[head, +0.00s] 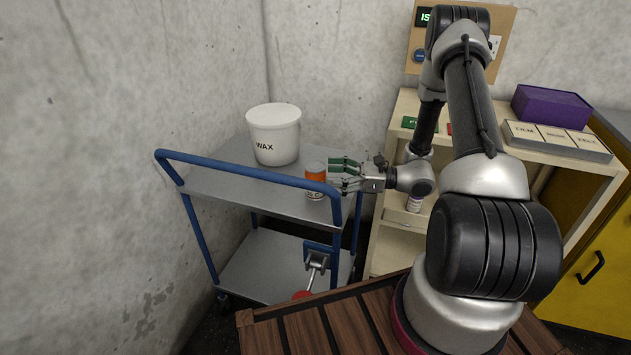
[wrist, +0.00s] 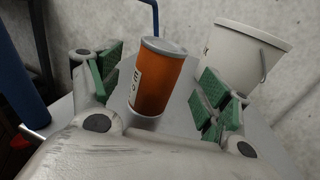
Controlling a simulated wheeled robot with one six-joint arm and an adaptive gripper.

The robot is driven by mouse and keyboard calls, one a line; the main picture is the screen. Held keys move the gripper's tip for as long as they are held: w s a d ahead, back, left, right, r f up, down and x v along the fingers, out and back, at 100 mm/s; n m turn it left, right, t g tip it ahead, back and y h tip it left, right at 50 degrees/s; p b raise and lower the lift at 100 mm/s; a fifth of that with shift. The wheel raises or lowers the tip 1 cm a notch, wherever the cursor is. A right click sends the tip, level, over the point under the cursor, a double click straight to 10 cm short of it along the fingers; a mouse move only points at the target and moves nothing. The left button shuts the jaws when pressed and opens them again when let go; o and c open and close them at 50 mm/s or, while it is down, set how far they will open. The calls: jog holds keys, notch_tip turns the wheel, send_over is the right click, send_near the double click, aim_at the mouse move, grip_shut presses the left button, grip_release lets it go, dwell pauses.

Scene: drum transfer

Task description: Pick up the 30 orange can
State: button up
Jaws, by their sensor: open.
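The orange can (head: 315,179) has a grey lid and a white label, and stands upright on the top shelf of the blue-railed cart (head: 222,190), near its right end. My gripper (head: 342,176) is level with the can, just to its right in the head view. In the wrist view the can (wrist: 160,82) sits ahead, between the two open green-padded fingers of my gripper (wrist: 160,97). Free space shows on both sides of it, so the fingers do not grip it. The can's label is only partly readable.
A white WAX bucket (head: 274,134) stands behind the can on the cart, and also shows in the wrist view (wrist: 240,62). The cart's blue handrail (head: 240,171) runs along the near side. A cream shelf (head: 560,157) with a purple box (head: 551,106) is at right.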

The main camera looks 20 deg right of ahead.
aim_at(316, 175)
jog(key=x, duration=0.4)
jog(key=shift+w+a+f, duration=0.15)
jog(key=shift+a+f, duration=0.15)
jog(key=shift+a, duration=0.1)
jog(key=c, duration=1.4)
